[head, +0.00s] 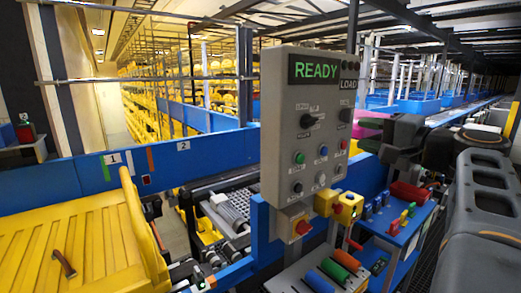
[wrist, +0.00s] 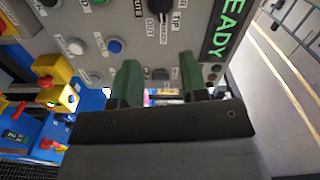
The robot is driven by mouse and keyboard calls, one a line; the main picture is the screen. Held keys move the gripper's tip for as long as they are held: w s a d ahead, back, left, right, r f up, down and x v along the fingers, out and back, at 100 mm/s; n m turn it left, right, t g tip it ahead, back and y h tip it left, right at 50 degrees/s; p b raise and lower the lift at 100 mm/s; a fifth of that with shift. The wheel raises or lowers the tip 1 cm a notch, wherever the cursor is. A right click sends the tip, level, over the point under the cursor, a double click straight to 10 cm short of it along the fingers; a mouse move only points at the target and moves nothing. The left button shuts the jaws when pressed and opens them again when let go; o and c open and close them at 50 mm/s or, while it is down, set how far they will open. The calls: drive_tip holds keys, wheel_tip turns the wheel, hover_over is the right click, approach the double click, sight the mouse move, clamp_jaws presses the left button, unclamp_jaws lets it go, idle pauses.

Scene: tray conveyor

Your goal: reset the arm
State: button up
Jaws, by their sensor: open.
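My gripper (wrist: 159,78) shows in the wrist view as two green fingers on a dark base. The fingers are apart with nothing between them. The grey control panel (wrist: 125,18) lies beyond the fingertips and appears turned over in that view. In the head view my grey arm fills the right side, bent beside the control panel (head: 282,150), which stands upright in the middle. The panel's display reads READY in green. I cannot make out the fingers in the head view.
A yellow slatted tray (head: 100,232) is at the lower left by a blue rail (head: 205,152). A blue bench (head: 400,235) with coloured parts lies near my arm. A roller conveyor (head: 235,205) runs behind the panel.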

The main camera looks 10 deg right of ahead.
wheel_tip(320, 180, down, 20)
drive_tip(key=r+g+h+p, duration=0.1)
drive_tip(key=g+h, duration=0.4)
drive_tip(key=g, duration=0.2)
drive_tip(key=s+a+f+n+g+h+p, duration=0.1)
drive_tip(key=s+a+f+n+g+p, duration=0.1)
drive_tip(key=a, duration=0.6)
drive_tip(key=s+a+f+n+g+h+p, duration=0.1)
drive_tip(key=s+a+f+n+g+p, duration=0.1)
drive_tip(key=s+a+f+n, duration=0.5)
wheel_tip(320, 180, down, 4)
drive_tip(key=shift+s+a+n+g, duration=0.3)
drive_tip(key=shift+a+n+g, duration=0.65)
drive_tip(key=shift+n, duration=0.25)
